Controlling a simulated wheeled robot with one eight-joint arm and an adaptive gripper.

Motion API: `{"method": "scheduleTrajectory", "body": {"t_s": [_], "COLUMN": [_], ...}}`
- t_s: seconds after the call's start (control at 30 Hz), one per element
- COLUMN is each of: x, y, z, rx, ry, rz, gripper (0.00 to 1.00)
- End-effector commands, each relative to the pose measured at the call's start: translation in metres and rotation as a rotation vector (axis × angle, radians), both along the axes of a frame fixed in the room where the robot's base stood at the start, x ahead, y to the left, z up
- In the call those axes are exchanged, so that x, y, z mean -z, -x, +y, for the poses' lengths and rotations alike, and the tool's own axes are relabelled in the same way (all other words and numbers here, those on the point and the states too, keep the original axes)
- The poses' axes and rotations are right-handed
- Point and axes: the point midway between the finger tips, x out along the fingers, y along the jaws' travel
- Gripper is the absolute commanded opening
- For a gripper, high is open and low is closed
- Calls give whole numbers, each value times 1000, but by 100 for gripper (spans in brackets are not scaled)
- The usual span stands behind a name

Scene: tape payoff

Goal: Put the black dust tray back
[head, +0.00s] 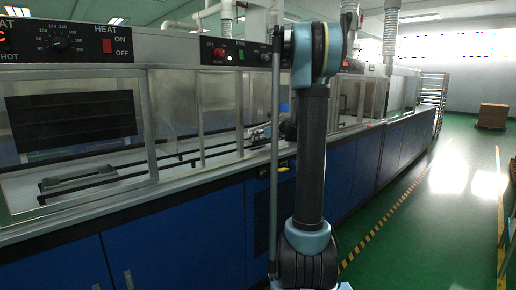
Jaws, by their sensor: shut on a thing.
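In the head view my arm rises in front of the long machine. My gripper (261,132) appears as a small grey shape left of the arm, by the machine's window edge. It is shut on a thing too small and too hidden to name. My arm's upright link and a thin grey pole cover part of this area. I cannot make out the black dust tray for certain. A dark vented panel (261,195) with a small yellow piece (283,169) above it is on the machine's blue front, partly behind the pole and arm.
The machine's blue cabinets (175,240) run from front left to back right, with glass windows (218,110) above. A dark panel (72,115) stands behind the left window. The green floor (430,230) at right is clear; a box stack (493,116) stands far back.

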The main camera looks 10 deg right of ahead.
Motion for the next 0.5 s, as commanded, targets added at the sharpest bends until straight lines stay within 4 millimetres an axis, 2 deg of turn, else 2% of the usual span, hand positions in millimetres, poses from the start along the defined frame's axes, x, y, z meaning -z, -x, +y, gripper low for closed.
{"method": "scheduleTrajectory", "body": {"t_s": [0.17,0.4,0.5], "x": [14,45,50], "y": [0,-2,-3], "z": [-4,-7,-7], "rx": [4,6,6], "ry": [0,3,2], "rz": [0,4,6], "gripper": [0,0,0]}}
